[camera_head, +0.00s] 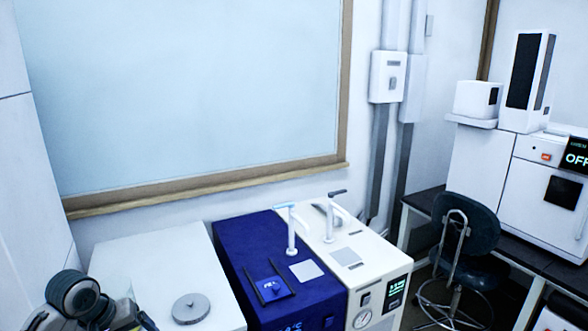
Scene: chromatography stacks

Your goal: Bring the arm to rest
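A dark arm with round joints, which I take to be my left arm (76,296), shows at the bottom left corner. It is in front of the left edge of a white box-shaped unit (150,262). Dark parts at its lower right run out of the picture at the bottom edge. No clear pair of fingertips shows there, so I cannot tell whether my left gripper is open or shut, or whether it holds anything. My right arm and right gripper are not in view.
A grey disc (190,307) lies on the white unit. Right of it stand a blue unit (240,240) and a white unit with a gauge (375,262), each with an upright tap-like fitting. A dark chair (466,226) stands before the right bench (420,202).

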